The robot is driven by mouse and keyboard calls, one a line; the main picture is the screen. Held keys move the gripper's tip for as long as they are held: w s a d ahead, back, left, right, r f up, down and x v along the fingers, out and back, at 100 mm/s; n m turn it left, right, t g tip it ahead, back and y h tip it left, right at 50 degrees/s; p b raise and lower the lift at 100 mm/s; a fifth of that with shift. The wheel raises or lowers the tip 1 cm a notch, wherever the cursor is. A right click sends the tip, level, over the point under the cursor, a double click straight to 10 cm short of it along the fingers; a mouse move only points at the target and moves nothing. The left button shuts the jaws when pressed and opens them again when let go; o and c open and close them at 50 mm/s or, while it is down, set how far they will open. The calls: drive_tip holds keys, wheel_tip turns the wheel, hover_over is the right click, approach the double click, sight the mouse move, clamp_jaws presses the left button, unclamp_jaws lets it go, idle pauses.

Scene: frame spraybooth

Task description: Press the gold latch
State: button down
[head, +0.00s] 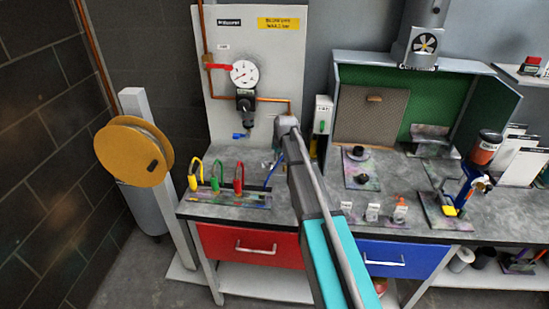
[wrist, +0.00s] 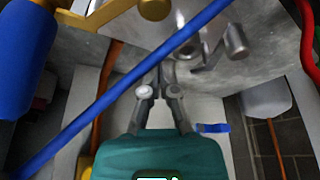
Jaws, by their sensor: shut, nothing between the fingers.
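The gold latch (wrist: 105,12) shows at the top left of the wrist view. It is a gold arm with a round gold end, beside a blue cylinder (wrist: 20,60). My gripper (wrist: 159,78) is shut and empty, below and to the right of the latch in the picture and apart from it. A blue rod (wrist: 105,98) crosses diagonally between them in the picture. In the head view my arm covers this area, and I cannot make out the latch or the fingertips.
A silver lever with a knob (wrist: 235,42) and a red loop (wrist: 308,40) are at the wrist view's right. The head view shows a rack (head: 228,200) with coloured handles, a gauge (head: 244,74) on a panel (head: 285,60), and a green booth (head: 455,92).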

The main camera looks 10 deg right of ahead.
drive_tip(key=shift+s+d+r, duration=0.1)
drive_tip(key=shift+s+d, duration=0.2)
drive_tip(key=shift+s, duration=0.7)
drive_tip(key=shift+s+d+r, duration=0.1)
drive_tip(key=shift+s+d, duration=0.15)
drive_tip(key=shift+s, duration=0.7)
